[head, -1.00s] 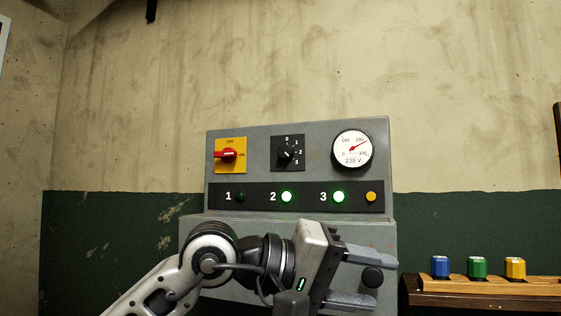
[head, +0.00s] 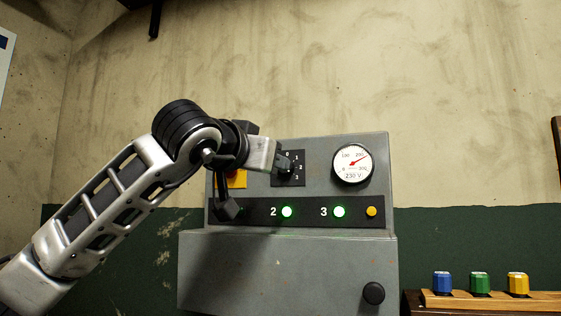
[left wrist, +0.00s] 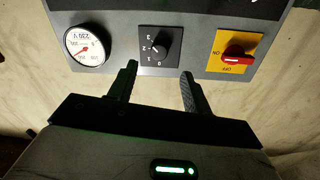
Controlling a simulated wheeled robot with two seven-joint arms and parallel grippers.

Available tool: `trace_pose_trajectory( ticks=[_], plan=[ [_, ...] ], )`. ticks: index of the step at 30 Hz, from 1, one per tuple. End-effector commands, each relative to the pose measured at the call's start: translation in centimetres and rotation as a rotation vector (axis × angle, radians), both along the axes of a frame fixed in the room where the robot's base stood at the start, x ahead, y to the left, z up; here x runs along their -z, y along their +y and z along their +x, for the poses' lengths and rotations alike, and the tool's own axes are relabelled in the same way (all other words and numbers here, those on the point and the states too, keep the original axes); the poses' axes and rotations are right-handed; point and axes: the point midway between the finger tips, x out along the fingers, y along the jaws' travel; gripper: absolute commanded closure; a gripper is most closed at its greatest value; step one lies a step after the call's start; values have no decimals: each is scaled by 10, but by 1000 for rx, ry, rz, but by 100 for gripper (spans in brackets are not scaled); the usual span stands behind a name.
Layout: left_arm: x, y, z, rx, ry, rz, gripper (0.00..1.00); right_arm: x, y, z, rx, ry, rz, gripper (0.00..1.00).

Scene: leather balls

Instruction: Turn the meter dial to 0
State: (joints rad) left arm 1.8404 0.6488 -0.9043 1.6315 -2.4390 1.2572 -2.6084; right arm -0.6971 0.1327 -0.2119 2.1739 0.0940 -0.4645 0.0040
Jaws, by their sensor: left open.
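The meter dial, a black knob on a black plate (head: 297,178) numbered 0 to 3, is on the upper panel of the grey box. In the left wrist view, which is upside down, the knob (left wrist: 157,50) shows between and beyond the two fingers of my left gripper (left wrist: 158,82). The fingers are open and apart from the knob. My right gripper is not in view.
A red rotary switch (left wrist: 238,54) on a yellow plate is beside the dial, mostly hidden by my arm in the head view. Green lamps 2 (head: 287,212) and 3 (head: 340,212) are lit. A shelf (head: 460,300) with coloured caps stands right of the box.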

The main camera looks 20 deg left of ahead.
Motion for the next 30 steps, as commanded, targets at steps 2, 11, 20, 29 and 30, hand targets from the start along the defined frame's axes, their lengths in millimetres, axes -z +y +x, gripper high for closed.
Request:
trace_pose_trajectory(
  ticks=[2, 11, 20, 29, 30],
  plan=[
    [-2, -3, 18, 1, 4, -2, 50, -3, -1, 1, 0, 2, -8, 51],
    [-1, -7, 65, 2, 3, -2, 50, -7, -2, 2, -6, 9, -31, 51],
    [0, -8, 75, 2, 0, -1, 50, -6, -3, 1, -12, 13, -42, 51],
    [0, -8, 75, 2, 0, -1, 95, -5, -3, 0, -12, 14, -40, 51],
    [0, -8, 75, 2, 0, -1, 95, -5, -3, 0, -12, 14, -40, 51]
  ],
)
